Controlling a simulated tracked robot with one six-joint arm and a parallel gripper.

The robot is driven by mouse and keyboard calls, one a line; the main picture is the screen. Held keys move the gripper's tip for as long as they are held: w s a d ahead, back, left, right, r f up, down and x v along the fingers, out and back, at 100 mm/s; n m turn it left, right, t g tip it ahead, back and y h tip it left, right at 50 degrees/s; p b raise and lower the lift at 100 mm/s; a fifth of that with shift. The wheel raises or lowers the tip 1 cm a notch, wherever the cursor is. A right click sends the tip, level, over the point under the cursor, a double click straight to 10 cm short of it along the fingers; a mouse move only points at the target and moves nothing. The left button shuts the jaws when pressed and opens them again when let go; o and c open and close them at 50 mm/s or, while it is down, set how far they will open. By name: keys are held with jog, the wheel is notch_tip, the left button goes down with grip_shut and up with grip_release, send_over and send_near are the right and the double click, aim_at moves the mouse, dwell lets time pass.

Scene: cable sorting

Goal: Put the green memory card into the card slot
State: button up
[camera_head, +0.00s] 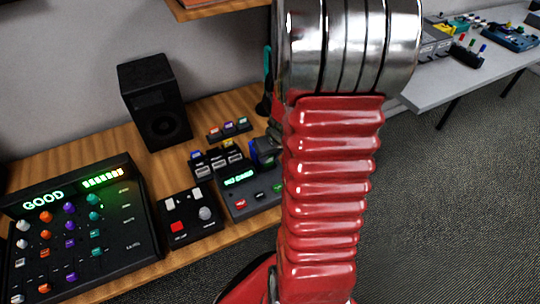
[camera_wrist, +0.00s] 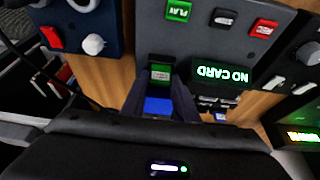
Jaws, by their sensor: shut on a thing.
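My gripper (camera_wrist: 160,82) is shut on the green memory card (camera_wrist: 161,72), whose green label shows between the fingertips in the wrist view. A blue surface (camera_wrist: 158,106) shows between the fingers, closer to the camera; I cannot tell what it belongs to. The fingertips are at the edge of the grey card player (camera_wrist: 195,45), whose lit display (camera_wrist: 220,75) reads NO CARD. The player (camera_head: 248,195) also shows in the head view, partly behind my arm. The card slot is hidden by the fingers and card, so I cannot tell whether the card touches it.
A black control box (camera_head: 188,221), a mixer (camera_head: 80,240) reading GOOD and a speaker (camera_head: 155,103) stand further left on the wooden desk.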

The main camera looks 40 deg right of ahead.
jog(key=shift+f, duration=0.45)
dwell(0.3)
jog(key=o, duration=1.6)
jog(key=shift+r, duration=0.1)
notch_tip(320, 180, up, 7)
jog(key=shift+f, duration=0.1)
dwell(0.8)
dwell(0.5)
